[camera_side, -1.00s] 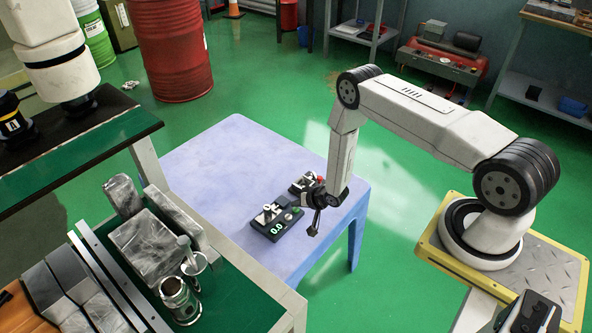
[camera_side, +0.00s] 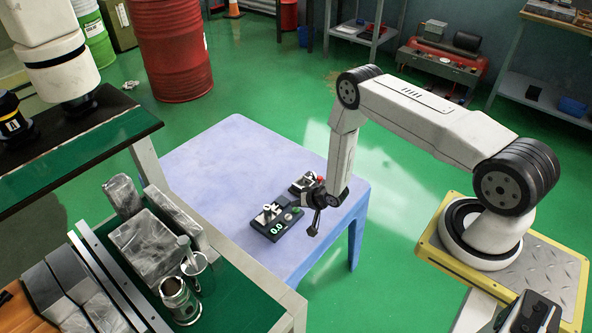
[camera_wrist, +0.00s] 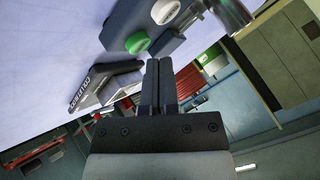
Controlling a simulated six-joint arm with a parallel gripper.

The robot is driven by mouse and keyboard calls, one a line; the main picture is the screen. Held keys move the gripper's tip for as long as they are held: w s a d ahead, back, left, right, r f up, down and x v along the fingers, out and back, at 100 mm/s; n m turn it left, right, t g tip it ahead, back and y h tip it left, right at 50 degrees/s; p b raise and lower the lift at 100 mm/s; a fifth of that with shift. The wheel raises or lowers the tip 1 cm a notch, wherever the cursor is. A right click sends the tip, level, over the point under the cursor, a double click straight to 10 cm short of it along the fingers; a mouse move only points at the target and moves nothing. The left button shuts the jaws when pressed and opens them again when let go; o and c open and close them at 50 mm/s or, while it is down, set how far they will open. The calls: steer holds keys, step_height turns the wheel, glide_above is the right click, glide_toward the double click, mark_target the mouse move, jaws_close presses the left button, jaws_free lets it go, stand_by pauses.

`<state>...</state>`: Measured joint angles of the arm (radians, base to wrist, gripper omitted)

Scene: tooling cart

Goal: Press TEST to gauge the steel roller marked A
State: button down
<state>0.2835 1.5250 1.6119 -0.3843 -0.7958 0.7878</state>
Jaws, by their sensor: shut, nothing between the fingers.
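The dark gauge unit (camera_side: 276,226) stands on the pale blue table, and its green display reads 0.0 in the side view. Its green button (camera_wrist: 138,42) and a white labelled button (camera_wrist: 165,11) show in the wrist view; the lettering is too small to read. A shiny steel cylinder (camera_wrist: 233,13), apparently the roller, is at the unit's far end in the wrist view; no A mark is legible. My gripper (camera_wrist: 161,62) is shut and empty. Its tips are close to the green button; I cannot tell whether they touch.
A second dark device (camera_side: 303,184) with a red knob stands behind the gauge unit. In the wrist view a black lettered box (camera_wrist: 92,84) lies left of my fingers. A cart with metal blocks and cups (camera_side: 180,299) stands at the left. The table's back left (camera_side: 225,150) is clear.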

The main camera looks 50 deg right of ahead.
mark_target(298, 211)
steer(key=shift+f, duration=0.85)
stand_by(0.9)
steer(key=shift+r, duration=0.85)
steer(key=shift+r, duration=0.1)
stand_by(0.3)
steer(key=shift+r, duration=2.4)
